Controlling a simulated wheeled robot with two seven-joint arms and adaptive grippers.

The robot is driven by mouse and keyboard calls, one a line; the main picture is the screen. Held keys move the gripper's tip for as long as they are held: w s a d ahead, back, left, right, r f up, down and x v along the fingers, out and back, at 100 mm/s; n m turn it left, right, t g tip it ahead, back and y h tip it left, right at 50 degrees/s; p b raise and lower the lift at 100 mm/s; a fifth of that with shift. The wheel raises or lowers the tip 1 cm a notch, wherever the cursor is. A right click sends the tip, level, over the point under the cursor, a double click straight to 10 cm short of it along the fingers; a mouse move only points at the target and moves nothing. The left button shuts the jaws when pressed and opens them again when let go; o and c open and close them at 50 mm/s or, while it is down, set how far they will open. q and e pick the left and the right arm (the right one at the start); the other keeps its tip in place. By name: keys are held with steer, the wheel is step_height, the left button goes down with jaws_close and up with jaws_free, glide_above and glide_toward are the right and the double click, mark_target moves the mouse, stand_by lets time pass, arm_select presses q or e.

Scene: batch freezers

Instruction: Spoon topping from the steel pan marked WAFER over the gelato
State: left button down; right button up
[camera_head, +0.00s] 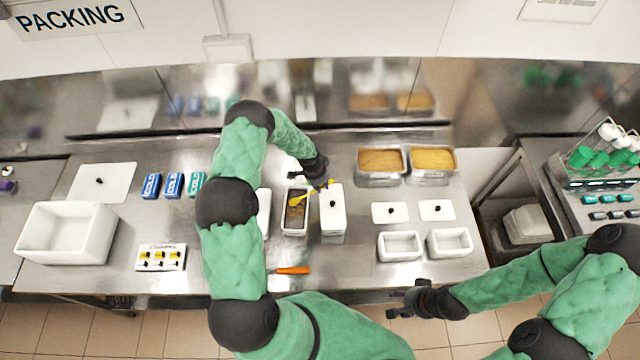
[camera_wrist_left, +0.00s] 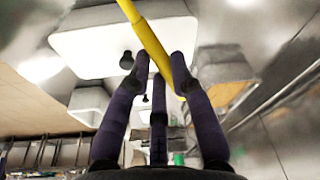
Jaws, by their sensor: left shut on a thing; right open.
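My left gripper (camera_head: 318,184) is shut on a yellow spoon (camera_head: 326,190), above the gap between an open white tub and a lidded one. In the left wrist view the yellow handle (camera_wrist_left: 152,45) crosses between the dark fingers (camera_wrist_left: 160,80). Two steel pans (camera_head: 380,180) (camera_head: 432,179) with orange and yellow contents stand at the back right. I cannot read a WAFER mark on either. My right gripper (camera_head: 412,298) is open and empty at the table's front edge.
A lidded white tub (camera_head: 332,222) stands right of the open one. Small white boxes (camera_head: 398,246) (camera_head: 448,243) and loose lids (camera_head: 390,212) lie in front of the steel pans. An orange-handled tool (camera_head: 293,270) lies near the front. A big white bin (camera_head: 62,235) stands left.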

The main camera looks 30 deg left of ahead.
arm_select(q)
steer(key=shift+w+d+f+g+b, duration=0.15)
steer(key=shift+f+b, duration=0.15)
steer(key=shift+b, duration=0.15)
steer(key=shift+w+f+g+b, duration=0.15)
steer(key=shift+f+b, duration=0.15)
steer(key=shift+b, duration=0.15)
steer(key=shift+r+y+p, duration=0.3)
steer(key=shift+r+p, duration=0.1)
steer(key=shift+r, duration=0.45)
steer(key=shift+s+r, duration=0.15)
steer(key=shift+r, duration=0.45)
arm_select(e)
steer(key=shift+s+f, duration=0.1)
steer(key=shift+f, duration=0.55)
arm_select(q)
steer(key=shift+f, duration=0.1)
arm_select(e)
steer(key=shift+f, duration=0.1)
